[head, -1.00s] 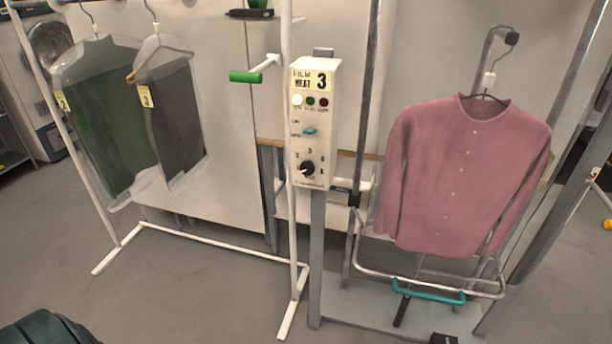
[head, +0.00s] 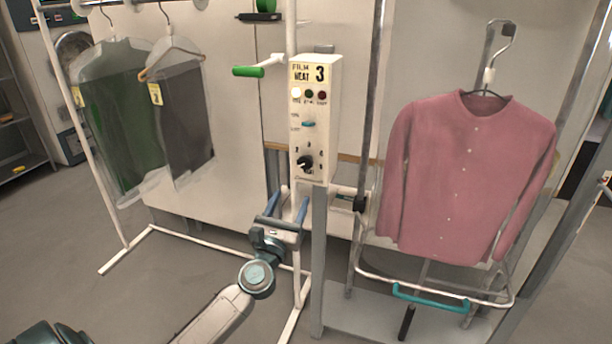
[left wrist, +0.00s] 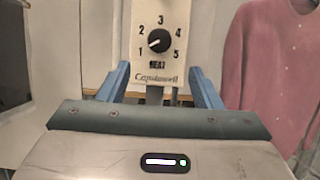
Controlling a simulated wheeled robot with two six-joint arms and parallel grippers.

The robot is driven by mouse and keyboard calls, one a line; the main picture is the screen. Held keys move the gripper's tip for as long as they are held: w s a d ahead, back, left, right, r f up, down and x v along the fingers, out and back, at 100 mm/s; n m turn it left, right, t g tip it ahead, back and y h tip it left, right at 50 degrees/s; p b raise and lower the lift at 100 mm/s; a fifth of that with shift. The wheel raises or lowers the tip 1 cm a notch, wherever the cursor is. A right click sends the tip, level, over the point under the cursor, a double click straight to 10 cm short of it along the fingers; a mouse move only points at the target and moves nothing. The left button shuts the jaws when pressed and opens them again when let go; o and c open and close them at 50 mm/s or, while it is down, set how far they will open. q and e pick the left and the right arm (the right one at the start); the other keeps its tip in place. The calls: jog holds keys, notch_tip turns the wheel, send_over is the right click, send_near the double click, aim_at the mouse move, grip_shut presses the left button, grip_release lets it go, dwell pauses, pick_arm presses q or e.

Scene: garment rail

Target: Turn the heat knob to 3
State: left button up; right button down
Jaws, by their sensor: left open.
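The heat knob (head: 305,164) is a round black dial low on the white control box (head: 330,120). In the left wrist view the knob (left wrist: 159,41) sits in a ring of numbers 1 to 5, with 3 at the top and HEAT printed below. Its white mark points to the lower left, towards 1. A sign on the box reads FILM HEAT 3. My left gripper (head: 291,194) is open and empty, just below the box in the head view. In the left wrist view its blue fingers (left wrist: 160,72) stand either side of the box's lower part, apart from the knob. My right gripper is not in view.
A teal switch (head: 309,124) and small lamps sit above the knob. A green-handled lever (head: 248,71) juts out left of the box. Bagged garments (head: 185,115) hang at left, and a pink cardigan (head: 465,185) hangs at right. A white rail post stands close beside the box.

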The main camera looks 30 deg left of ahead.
aim_at(305, 165)
pick_arm(q)
jog(key=p+x, duration=0.2)
jog(key=x, duration=0.7)
jog(key=shift+w+p, duration=0.25)
jog(key=shift+p, duration=0.1)
jog(key=shift+w+a+r, duration=0.2)
jog(key=shift+w+r, duration=0.05)
jog(key=shift+w, duration=0.3)
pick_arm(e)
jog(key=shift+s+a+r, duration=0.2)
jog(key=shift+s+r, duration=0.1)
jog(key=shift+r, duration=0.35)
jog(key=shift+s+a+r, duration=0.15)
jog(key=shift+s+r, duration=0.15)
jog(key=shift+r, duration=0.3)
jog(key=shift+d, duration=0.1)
pick_arm(q)
jog(key=shift+c, duration=0.7)
jog(key=c, duration=0.8)
jog(key=shift+c, duration=0.2)
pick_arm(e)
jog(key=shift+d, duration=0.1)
